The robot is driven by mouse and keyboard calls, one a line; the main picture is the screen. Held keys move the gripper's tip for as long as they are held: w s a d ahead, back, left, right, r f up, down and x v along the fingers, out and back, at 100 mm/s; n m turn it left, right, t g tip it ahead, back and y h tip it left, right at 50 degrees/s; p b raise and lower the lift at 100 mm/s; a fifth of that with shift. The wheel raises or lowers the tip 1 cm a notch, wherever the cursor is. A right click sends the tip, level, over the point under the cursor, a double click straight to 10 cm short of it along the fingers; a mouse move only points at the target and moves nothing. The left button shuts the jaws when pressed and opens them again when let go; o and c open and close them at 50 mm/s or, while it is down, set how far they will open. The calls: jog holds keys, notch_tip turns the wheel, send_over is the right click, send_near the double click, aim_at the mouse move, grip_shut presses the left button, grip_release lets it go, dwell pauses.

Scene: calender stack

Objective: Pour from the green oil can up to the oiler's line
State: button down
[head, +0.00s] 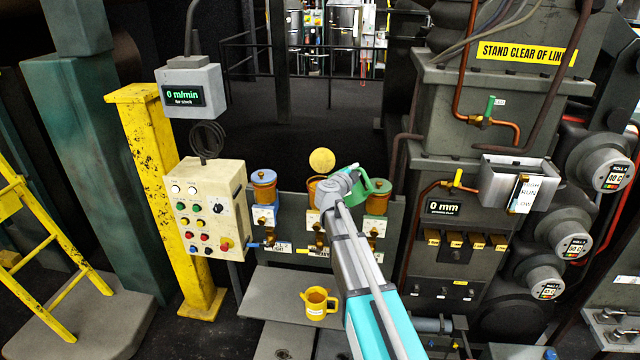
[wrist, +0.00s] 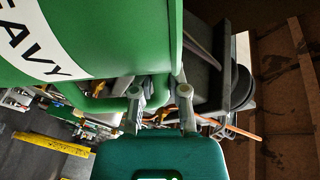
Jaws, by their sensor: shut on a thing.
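My gripper (head: 352,186) is shut on the green oil can (head: 376,184), held up at the row of oilers. In the wrist view the green can (wrist: 110,35) fills the upper left, its white label reading "HEAVY", and my fingers (wrist: 160,98) close on its handle. The middle oiler (head: 314,190) is partly hidden behind my arm, with a round yellow disc (head: 321,160) above it that looks like a raised lid. I cannot make out any fill line, oil level or flow.
A yellow oil can (head: 317,304) stands on the grey plate (head: 265,293) below the oilers. A button box (head: 207,208) is left of them. The machine column with pipes and a metal tray (head: 515,180) is close on the right.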

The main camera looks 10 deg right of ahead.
jog(key=shift+s+f, duration=0.1)
jog(key=shift+s+d+f+m+t+b, duration=0.3)
jog(key=shift+s+d+f+m+b, duration=1.15)
jog(key=shift+b, duration=0.5)
jog(key=shift+s+d+f+m+t+b, duration=0.1)
jog(key=shift+s+d+f+m+b, duration=0.4)
jog(key=shift+f+m+b, duration=0.3)
jog(key=shift+s+d+f+m+t+b, duration=0.1)
jog(key=shift+s+d+f+m+b, duration=0.25)
jog(key=shift+s+f+m+b, duration=0.45)
jog(key=shift+s+d+f+m+t+b, duration=0.15)
jog(key=shift+d+f+m+b, duration=0.3)
jog(key=shift+b, duration=0.55)
jog(key=shift+f, duration=0.1)
notch_tip(320, 180, up, 6)
jog(key=p, duration=0.6)
